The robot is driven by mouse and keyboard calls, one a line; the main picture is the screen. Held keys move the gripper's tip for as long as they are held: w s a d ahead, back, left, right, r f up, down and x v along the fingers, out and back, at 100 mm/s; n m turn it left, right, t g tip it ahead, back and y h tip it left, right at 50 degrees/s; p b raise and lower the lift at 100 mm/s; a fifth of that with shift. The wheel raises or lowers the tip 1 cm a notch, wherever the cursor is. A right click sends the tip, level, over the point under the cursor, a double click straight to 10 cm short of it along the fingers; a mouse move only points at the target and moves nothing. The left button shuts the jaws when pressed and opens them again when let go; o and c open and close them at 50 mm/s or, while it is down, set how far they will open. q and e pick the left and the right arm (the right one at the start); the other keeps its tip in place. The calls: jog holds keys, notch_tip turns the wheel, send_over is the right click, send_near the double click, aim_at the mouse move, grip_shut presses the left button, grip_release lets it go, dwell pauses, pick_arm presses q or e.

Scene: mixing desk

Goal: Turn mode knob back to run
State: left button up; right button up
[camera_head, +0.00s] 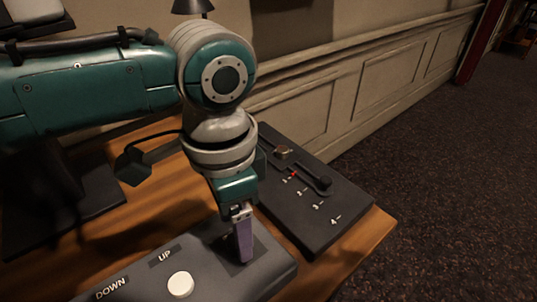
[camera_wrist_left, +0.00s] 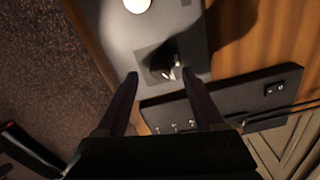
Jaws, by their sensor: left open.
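In the left wrist view, the mode knob (camera_wrist_left: 172,69) is a small dark knob with a pale mark, on a dark square plate on the grey panel (camera_wrist_left: 112,35). My left gripper (camera_wrist_left: 160,75) is open, its two fingertips on either side of the knob in the picture. I cannot tell whether they touch it. In the head view, my left gripper (camera_head: 243,258) points down over the right part of the grey panel (camera_head: 217,281) and hides the knob. The knob's setting and any "run" label cannot be read. My right gripper is not in view.
A white round button (camera_head: 180,285) sits left of the gripper, near the "UP" and "DOWN" labels. A black box (camera_head: 330,226) with a lever (camera_head: 308,173), a red mark and numbers lies just behind. The wooden desk (camera_head: 375,232) ends at the right.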

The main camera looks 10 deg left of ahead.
pick_arm(q)
jog(key=m+b, duration=0.2)
jog(key=m, duration=0.1)
jog(key=shift+w+f+b, duration=0.1)
jog(key=shift+f+b, duration=0.15)
jog(key=shift+b, duration=0.1)
jog(key=shift+f+m, duration=0.15)
jog(key=shift+m, duration=0.25)
jog(key=shift+f+b, duration=0.6)
jog(key=shift+f, duration=0.3)
